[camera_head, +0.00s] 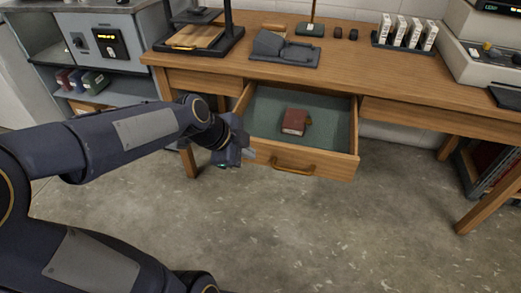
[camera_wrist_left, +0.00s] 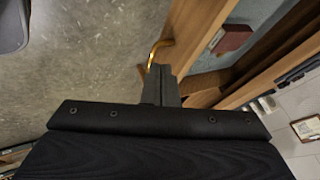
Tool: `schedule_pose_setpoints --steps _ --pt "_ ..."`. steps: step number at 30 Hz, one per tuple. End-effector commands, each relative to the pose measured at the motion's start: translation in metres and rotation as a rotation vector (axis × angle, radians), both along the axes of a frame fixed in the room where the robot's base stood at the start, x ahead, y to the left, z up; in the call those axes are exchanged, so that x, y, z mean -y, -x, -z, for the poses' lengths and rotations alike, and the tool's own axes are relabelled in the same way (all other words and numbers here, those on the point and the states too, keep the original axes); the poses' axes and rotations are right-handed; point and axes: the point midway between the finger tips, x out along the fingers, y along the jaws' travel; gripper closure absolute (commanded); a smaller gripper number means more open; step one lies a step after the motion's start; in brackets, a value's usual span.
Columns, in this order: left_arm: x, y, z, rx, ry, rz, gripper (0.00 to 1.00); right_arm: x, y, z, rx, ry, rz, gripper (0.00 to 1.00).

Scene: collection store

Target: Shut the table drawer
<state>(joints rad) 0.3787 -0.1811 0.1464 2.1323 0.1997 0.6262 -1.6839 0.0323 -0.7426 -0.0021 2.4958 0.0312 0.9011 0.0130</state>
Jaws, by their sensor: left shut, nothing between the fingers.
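The table drawer (camera_head: 334,165) stands pulled out from the wooden table (camera_head: 330,75), with a green-grey lining inside. A small dark red book (camera_head: 294,121) lies in it. The drawer has a brass handle (camera_head: 293,170) on its front; the handle also shows in the left wrist view (camera_wrist_left: 155,52). My left gripper (camera_head: 250,153) is shut and empty, at the left end of the drawer front. In the left wrist view its closed fingers (camera_wrist_left: 161,85) are near the drawer front, left of the handle in the head view. I cannot tell if they touch the wood. My right gripper is not in view.
On the tabletop are a grey device (camera_head: 285,47), a rack of white boxes (camera_head: 405,35) and a black stand (camera_head: 198,40). A grey shelf unit (camera_head: 105,55) stands at the left. A dark crate (camera_head: 480,170) is under the table at right. The concrete floor (camera_head: 330,230) in front is clear.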

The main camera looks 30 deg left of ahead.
Motion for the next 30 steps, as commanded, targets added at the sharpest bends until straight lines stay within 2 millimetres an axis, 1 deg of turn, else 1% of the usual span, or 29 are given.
schedule_pose_setpoints --steps 1,7,8,10,15,19,30 --pt "0.003 -0.006 0.014 -0.006 0.001 0.003 1.0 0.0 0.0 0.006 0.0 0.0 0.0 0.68" --pt "0.014 -0.028 0.046 -0.004 0.002 0.003 1.0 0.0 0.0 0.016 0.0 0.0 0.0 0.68" --pt "0.011 -0.035 0.042 -0.001 0.001 0.0 1.0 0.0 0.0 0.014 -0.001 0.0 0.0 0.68" --pt "0.008 -0.046 0.04 0.001 0.0 -0.001 1.0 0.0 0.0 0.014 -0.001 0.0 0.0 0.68" --pt "0.005 -0.062 0.04 0.0 0.001 0.0 1.0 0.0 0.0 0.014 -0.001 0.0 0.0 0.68" --pt "0.003 -0.065 0.04 0.0 0.0 0.0 1.0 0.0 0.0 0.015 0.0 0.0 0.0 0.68" --pt "0.003 -0.067 0.039 0.0 0.0 0.0 1.0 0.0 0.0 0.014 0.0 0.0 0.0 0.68"
